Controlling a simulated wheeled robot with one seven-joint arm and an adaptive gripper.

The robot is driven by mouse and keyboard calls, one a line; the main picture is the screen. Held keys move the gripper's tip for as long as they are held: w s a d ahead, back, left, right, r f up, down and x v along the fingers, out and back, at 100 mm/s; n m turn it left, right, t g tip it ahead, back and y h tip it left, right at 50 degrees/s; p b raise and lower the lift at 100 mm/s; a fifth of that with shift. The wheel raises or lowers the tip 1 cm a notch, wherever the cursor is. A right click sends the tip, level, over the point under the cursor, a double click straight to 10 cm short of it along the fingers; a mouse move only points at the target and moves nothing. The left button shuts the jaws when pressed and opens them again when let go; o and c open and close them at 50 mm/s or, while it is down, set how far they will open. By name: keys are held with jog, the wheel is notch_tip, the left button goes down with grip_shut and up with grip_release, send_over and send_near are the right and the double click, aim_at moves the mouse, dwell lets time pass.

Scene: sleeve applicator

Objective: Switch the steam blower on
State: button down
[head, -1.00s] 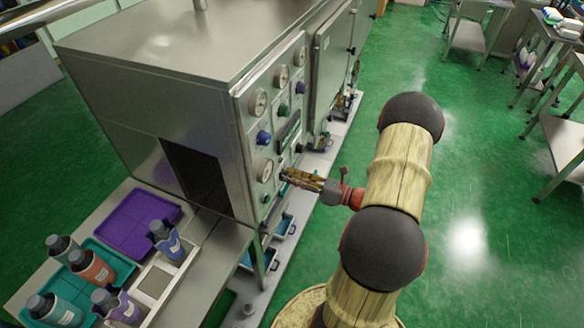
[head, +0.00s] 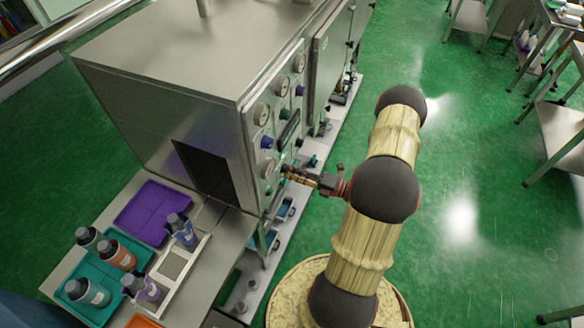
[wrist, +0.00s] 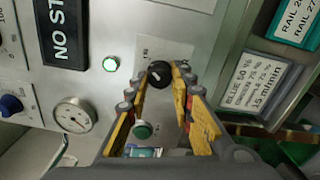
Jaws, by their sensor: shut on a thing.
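The steel machine's control panel (head: 270,125) faces my arm in the head view. In the wrist view, a black rotary knob (wrist: 158,74) with a pale pointer mark sits on this panel. My gripper (wrist: 160,80) is shut on the black knob, with one yellow-padded finger on each side. The small markings around the knob are too small to read. A green lamp (wrist: 111,64) beside it glows brightly. A green button (wrist: 142,130) shows between the fingers, nearer the palm. In the head view my gripper (head: 289,171) reaches the panel's lower part and hides the knob.
A gauge (wrist: 73,115), a blue knob (wrist: 11,104) and a black "NO ST…" sign (wrist: 62,30) are on the panel. A purple tray (head: 152,212) and a teal tray (head: 122,258) with bottles stand before the opening.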

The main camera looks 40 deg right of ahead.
jog(key=shift+m+p, duration=0.4)
jog(key=shift+m, duration=0.2)
jog(key=c, duration=1.6)
grip_release()
jog(key=shift+o, duration=0.3)
jog(key=shift+d, duration=0.1)
jog(key=v, duration=1.2)
